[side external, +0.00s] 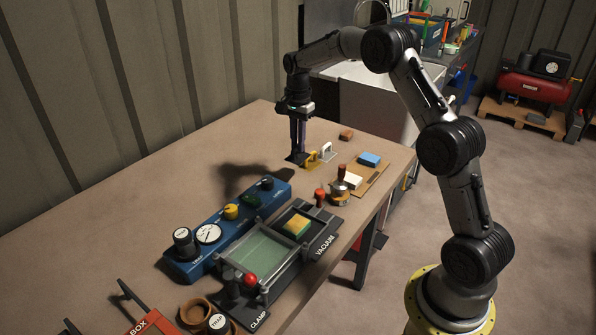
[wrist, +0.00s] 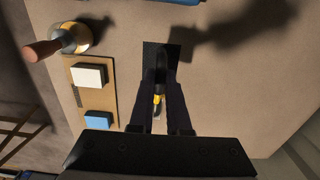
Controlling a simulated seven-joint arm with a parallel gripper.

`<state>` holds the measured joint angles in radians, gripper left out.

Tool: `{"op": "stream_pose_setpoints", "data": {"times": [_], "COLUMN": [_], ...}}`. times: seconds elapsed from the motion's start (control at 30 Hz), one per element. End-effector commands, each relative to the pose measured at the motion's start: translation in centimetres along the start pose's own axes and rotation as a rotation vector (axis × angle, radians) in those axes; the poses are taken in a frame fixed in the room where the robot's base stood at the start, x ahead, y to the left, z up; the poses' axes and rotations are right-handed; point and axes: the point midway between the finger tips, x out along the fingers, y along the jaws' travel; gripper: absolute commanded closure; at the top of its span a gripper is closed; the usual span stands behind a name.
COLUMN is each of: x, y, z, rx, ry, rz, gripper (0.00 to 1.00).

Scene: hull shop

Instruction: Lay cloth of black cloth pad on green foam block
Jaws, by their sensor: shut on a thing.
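The black cloth pad (wrist: 175,50) shows in the wrist view as a dark flat piece at my fingertips. In the side view my gripper (side external: 298,153) points straight down at the far part of the table, shut on the pad (side external: 296,158). The fingers and pad are dark, so the exact grip and any gap to the table are hard to tell.
A board (side external: 373,180) with blue and white blocks lies farther right. A blue gauge panel (side external: 212,252) and clamp frame (side external: 259,254) flank the vacuum plate. The table's left part is clear.

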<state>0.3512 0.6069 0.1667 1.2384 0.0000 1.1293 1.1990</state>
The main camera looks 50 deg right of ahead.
Motion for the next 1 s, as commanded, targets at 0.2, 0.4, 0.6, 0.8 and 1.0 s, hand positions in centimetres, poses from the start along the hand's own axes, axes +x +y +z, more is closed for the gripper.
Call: {"op": "stream_pose_setpoints", "data": {"times": [0.2, 0.4, 0.6, 0.8, 1.0], "x": [-2.4, -6.2, -7.9, -8.2, -8.4], "y": [-0.1, -0.1, 0.6, 2.0, 4.9], "z": [0.0, 0.0, 2.1, 5.9, 10.9], "rx": [0.0, 0.0, -0.003, 0.0, 0.003], "ry": [0.002, 0.002, 0.0, 0.0, 0.0], "rz": [-0.004, -0.005, 0.0, 0.0, 0.0], "gripper": [1.0, 1.0, 1.0, 1.0, 1.0]}}
